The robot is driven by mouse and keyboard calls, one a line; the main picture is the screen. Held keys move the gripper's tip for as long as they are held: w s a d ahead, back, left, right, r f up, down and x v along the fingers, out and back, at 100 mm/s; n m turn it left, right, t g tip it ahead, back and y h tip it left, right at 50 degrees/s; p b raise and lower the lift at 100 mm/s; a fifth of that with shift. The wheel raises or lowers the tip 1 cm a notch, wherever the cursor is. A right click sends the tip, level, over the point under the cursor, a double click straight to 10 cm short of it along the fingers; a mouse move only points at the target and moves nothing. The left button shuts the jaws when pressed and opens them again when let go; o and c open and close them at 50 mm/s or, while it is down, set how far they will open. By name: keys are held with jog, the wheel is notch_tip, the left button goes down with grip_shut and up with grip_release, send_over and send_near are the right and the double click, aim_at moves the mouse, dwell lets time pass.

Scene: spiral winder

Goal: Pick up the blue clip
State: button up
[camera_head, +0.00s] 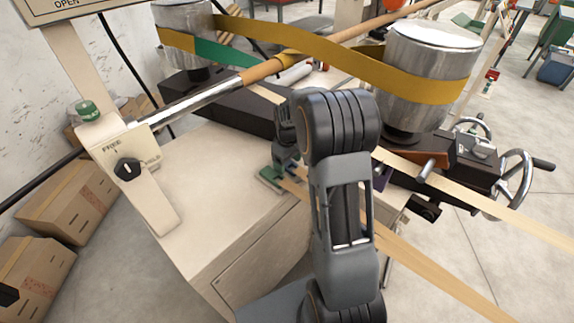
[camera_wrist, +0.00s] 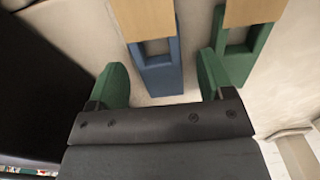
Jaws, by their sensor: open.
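The blue clip (camera_wrist: 159,78) shows in the wrist view as a flat blue frame with a slot, and a wooden strip (camera_wrist: 145,18) covers its far end. It lies on the pale cabinet top. My gripper (camera_wrist: 162,64) is open, with one green finger on each side of the clip.
A green clip (camera_wrist: 238,62) lies close to the right finger, under another wooden strip (camera_wrist: 250,10). A dark body fills the wrist view's left side. In the head view, metal drums (camera_head: 432,75) with a yellow belt (camera_head: 330,62) and a slanted bar (camera_head: 205,96) stand behind my arm.

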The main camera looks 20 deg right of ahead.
aim_at(288, 164)
jog(key=c, duration=1)
notch_tip(288, 164, up, 10)
jog(key=shift+p, duration=0.35)
